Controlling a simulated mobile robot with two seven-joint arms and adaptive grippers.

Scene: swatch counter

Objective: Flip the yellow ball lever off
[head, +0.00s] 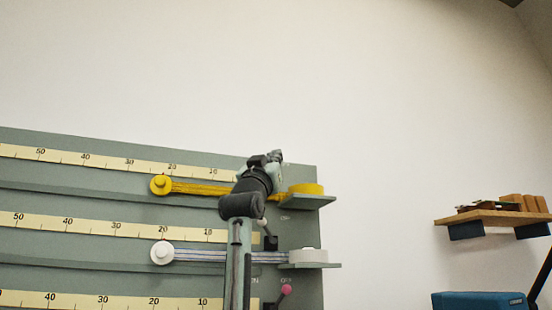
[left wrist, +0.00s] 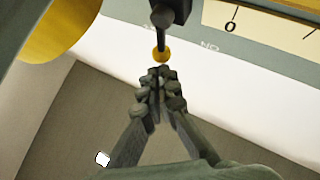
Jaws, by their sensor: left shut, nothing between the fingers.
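The yellow ball (left wrist: 161,54) of the lever shows in the left wrist view, on a short dark stem below a black housing (left wrist: 172,10). My left gripper (left wrist: 160,80) is shut and empty, its fingertips just below the ball in that picture; I cannot tell whether they touch it. In the head view my left gripper (head: 275,157) is at the upper right of the grey-green board (head: 300,178), and my arm hides the yellow lever. My right gripper is not in view.
A yellow spool (head: 306,189) on a small shelf sits right beside my left wrist. Below are a white spool (head: 308,256), a white ball lever (head: 262,222) and a pink ball lever (head: 286,289). A wooden shelf (head: 490,217) hangs far right.

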